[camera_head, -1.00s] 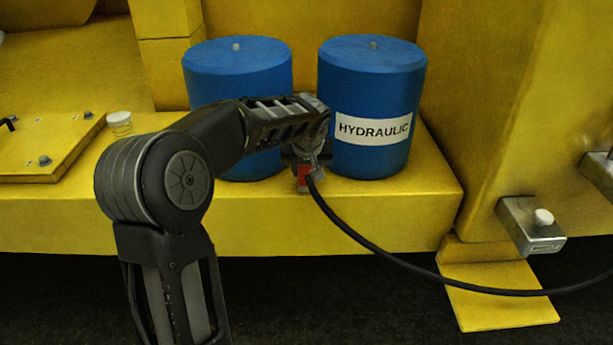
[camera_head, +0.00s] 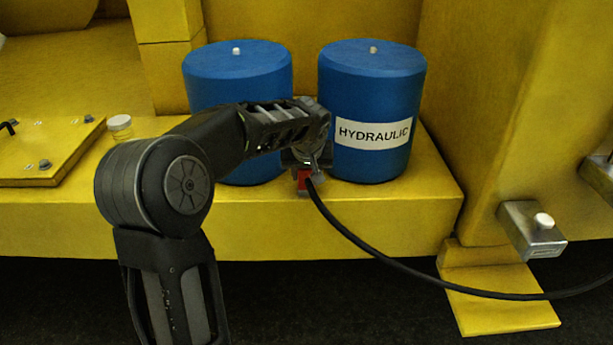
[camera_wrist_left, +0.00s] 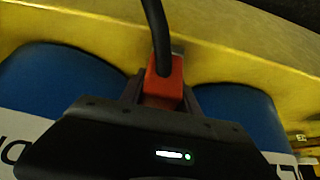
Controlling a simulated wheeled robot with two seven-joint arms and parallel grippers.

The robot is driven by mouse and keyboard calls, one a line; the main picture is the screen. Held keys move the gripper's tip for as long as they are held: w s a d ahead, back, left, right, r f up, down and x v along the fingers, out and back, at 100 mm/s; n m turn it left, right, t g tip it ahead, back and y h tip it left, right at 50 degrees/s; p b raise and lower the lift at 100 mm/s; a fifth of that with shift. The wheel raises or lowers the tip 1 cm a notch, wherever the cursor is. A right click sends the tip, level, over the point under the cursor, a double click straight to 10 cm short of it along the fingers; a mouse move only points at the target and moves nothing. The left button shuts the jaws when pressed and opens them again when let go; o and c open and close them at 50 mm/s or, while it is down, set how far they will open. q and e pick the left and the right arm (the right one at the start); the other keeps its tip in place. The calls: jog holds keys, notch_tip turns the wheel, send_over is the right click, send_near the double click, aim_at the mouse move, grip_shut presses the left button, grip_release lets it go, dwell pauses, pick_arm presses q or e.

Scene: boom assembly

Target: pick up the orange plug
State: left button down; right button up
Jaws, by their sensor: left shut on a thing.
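The orange plug (camera_head: 304,181) shows red-orange in the head view, just under my left wrist and in front of the gap between the two blue cylinders. A black cable runs from it to the lower right. In the left wrist view the plug (camera_wrist_left: 163,82) sits between the fingers of my left gripper (camera_wrist_left: 160,92), with the cable rising from it. My left gripper (camera_head: 306,172) is shut on the plug. Whether the plug touches the yellow ledge or a socket behind it is hidden. My right gripper is not in view.
Two blue cylinders (camera_head: 237,75), (camera_head: 371,85) stand close on both sides of the gripper on a yellow ledge (camera_head: 400,218); the right one is labelled HYDRAULIC. A metal block with a white knob (camera_head: 532,230) is at the right. A small jar (camera_head: 120,127) stands at the left.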

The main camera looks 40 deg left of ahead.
pick_arm(q)
notch_tip(320, 180, up, 10)
jog(key=shift+r, duration=0.1)
dwell(0.4)
dwell(0.5)
